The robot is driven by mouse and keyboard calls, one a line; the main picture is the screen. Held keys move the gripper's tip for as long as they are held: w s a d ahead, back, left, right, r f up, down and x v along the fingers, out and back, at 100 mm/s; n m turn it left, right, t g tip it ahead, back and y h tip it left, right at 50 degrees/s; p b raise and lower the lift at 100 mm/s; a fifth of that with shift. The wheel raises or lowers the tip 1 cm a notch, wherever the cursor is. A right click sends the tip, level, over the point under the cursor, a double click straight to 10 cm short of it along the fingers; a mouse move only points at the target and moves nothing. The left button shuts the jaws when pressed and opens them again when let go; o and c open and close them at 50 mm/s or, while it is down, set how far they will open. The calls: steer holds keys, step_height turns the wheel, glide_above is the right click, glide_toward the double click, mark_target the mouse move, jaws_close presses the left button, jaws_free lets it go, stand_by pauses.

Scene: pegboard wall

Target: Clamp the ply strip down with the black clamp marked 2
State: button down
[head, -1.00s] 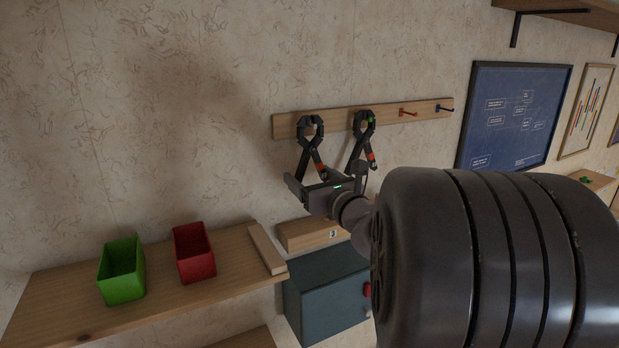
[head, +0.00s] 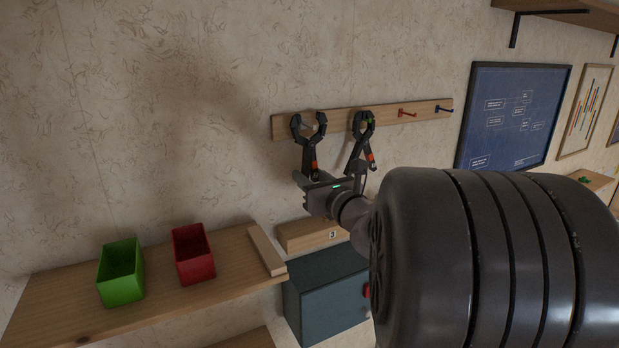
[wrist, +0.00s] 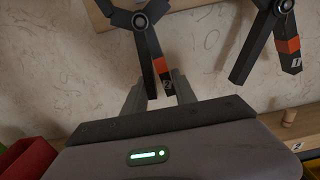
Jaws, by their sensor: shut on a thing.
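My gripper (head: 312,183) is shut on the handles of the left black clamp (head: 310,155). In the wrist view that clamp (wrist: 150,50) has an orange band and a 2 on its handle, and its two handles are squeezed together between my fingers (wrist: 158,92). Its jaws are spread, in front of the wooden rail (head: 385,117); I cannot tell whether it still touches its hook. A second black clamp (head: 361,140), marked 1 in the wrist view (wrist: 270,40), hangs to its right. The pale ply strip (head: 266,250) lies at the right end of the shelf (head: 215,275).
A green bin (head: 121,272) and a red bin (head: 193,254) stand on the shelf left of the strip. Red (head: 407,113) and blue (head: 445,109) hooks are empty.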

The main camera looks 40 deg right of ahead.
steer(key=shift+r+p, duration=0.45)
steer(key=shift+r, duration=0.45)
steer(key=shift+s, duration=0.15)
